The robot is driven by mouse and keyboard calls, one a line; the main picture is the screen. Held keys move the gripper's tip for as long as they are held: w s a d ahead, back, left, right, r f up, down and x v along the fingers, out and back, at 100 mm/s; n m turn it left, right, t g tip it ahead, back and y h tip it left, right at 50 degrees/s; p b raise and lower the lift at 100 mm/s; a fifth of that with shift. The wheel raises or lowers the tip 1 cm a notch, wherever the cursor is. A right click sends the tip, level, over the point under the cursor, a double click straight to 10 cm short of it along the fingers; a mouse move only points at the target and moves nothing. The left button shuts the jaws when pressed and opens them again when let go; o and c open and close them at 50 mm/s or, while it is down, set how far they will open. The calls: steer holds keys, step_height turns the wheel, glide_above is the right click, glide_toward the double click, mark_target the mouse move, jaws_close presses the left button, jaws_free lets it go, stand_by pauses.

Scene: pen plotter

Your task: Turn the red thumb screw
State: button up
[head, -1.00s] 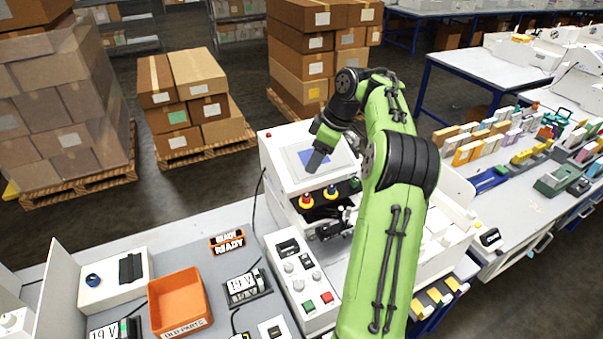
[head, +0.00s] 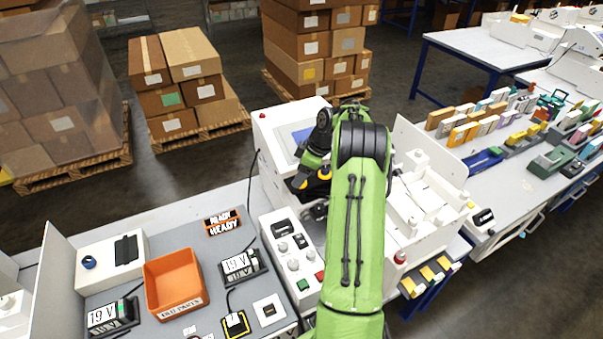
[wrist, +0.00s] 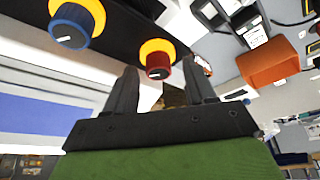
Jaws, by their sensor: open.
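A red knob with a yellow collar (wrist: 157,58), which looks like the red thumb screw, sits on a dark panel in the wrist view. My gripper (wrist: 160,74) is open. Its two black fingers point at the panel, and the red knob shows between their tips. I cannot tell whether the tips reach around it or are short of it. No contact is visible. In the head view the red knob is hidden behind my arm and wrist. A blue knob with a yellow collar (wrist: 74,28) is on the same panel, left of the red one.
In the head view, the white machine (head: 268,135) stands under my arm. A white control box (head: 286,250) with knobs and buttons is in front of it. An orange bin (head: 172,283) and voltage displays (head: 240,264) are on the bench to the left.

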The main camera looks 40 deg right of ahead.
steer(key=shift+d+f, duration=0.1)
steer(key=shift+c, duration=0.3)
jaws_close()
steer(key=shift+m+b, duration=0.3)
steer(key=shift+b, duration=0.05)
